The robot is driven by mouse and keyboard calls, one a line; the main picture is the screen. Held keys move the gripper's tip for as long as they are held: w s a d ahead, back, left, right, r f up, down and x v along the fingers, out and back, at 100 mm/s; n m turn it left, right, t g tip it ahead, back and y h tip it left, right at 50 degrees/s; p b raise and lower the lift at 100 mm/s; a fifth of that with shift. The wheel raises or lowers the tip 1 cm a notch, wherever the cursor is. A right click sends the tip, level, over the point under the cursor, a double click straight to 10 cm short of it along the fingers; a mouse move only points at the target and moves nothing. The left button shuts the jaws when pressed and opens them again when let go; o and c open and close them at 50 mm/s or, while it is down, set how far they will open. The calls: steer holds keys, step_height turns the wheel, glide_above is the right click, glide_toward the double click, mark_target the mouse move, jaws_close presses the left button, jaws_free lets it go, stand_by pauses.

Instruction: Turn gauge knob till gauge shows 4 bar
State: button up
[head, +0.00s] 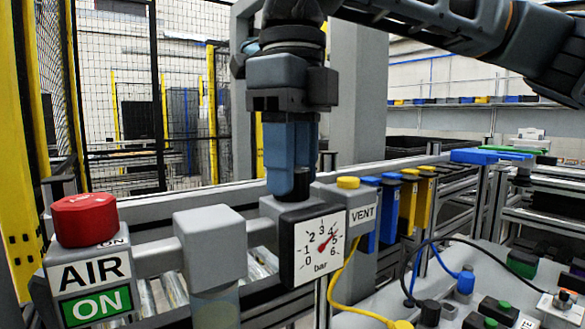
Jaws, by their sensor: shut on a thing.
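The white square gauge (319,246) faces me at the centre of the head view, marked in bar. Its red needle (328,241) points up and right, close to the 4 and 5 marks; the exact reading is hard to tell. The black gauge knob (301,188) stands on the grey block behind the gauge face, partly hidden by blue fingers. My gripper (289,188) points straight down from above and is shut on the knob.
A red knob (84,219) tops the AIR box (88,274), whose sign reads ON, at left. A grey block (209,247) stands left of the gauge. A yellow button (348,183) tops the VENT box (363,215) close at right. Cables (345,285) run at lower right.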

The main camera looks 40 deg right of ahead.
stand_by(0.5)
steer(key=o, duration=1.1)
steer(key=shift+c, duration=0.2)
steer(key=shift+r, duration=0.1)
step_height(320, 180, up, 8)
steer(key=shift+f, duration=0.15)
